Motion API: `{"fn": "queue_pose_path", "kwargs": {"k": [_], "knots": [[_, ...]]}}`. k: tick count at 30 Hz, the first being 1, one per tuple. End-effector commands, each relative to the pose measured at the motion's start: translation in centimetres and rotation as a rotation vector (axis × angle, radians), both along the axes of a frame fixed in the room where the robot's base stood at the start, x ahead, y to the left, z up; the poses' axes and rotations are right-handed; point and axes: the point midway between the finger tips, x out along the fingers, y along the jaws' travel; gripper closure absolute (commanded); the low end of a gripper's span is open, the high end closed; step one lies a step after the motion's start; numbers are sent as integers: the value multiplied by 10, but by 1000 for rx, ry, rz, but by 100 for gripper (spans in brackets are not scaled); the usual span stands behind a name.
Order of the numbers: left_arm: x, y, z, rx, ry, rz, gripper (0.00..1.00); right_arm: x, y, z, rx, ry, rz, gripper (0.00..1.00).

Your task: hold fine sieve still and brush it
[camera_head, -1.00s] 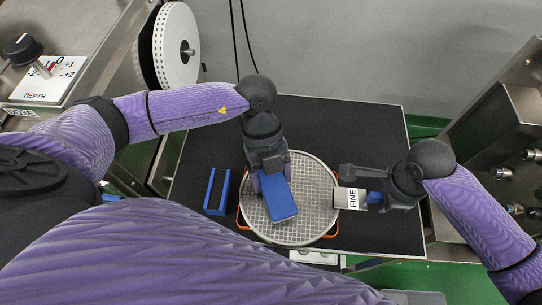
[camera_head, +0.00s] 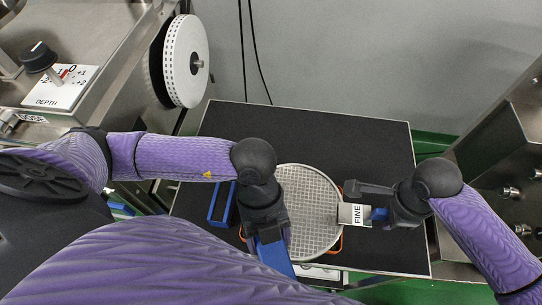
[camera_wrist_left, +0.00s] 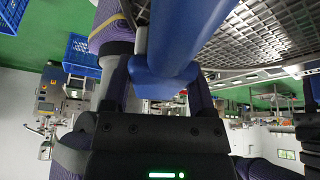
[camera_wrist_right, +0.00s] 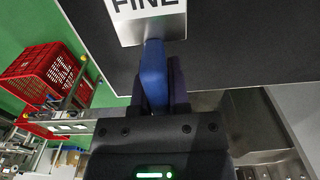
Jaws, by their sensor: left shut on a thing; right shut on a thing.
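The fine sieve is a round grey mesh disc (camera_head: 312,205) on the dark table, with a label plate reading FINE (camera_head: 356,213) on its right side. My right gripper (camera_head: 382,212) is shut on the sieve's blue handle, which shows in the right wrist view (camera_wrist_right: 153,75). My left gripper (camera_head: 266,232) is shut on the blue brush (camera_head: 275,258), over the sieve's near left edge. In the left wrist view the brush's blue body (camera_wrist_left: 180,45) fills the upper middle, with the mesh (camera_wrist_left: 255,40) beside it. The bristles are hidden, so contact with the mesh cannot be told.
A blue holder frame (camera_head: 221,205) stands left of the sieve. Orange parts show under the sieve's rim. The dark table top (camera_head: 310,135) is clear behind the sieve. Steel machines with a depth dial (camera_head: 40,55) and a white reel (camera_head: 187,60) stand left; another machine stands right.

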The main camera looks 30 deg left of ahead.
Motion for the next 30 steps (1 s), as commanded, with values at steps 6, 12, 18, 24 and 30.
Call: {"fn": "queue_pose_path", "kwargs": {"k": [6, 12, 18, 24, 30], "knots": [[-9, -4, 13, -2, -4, 0, 100, 0, 0, 0, 0, 0, 0, 100], [-10, -3, 34, -1, -4, 0, 100, 0, 0, 0, 0, 0, 0, 100], [-9, -4, 52, -2, -3, -1, 100, 0, 0, 0, 0, 0, 0, 100], [-9, -4, 70, -2, -2, 0, 100, 0, 0, 0, 0, 0, 0, 100], [-9, -3, 80, -1, -2, 1, 100, 0, 0, 0, 0, 0, 0, 100]]}}
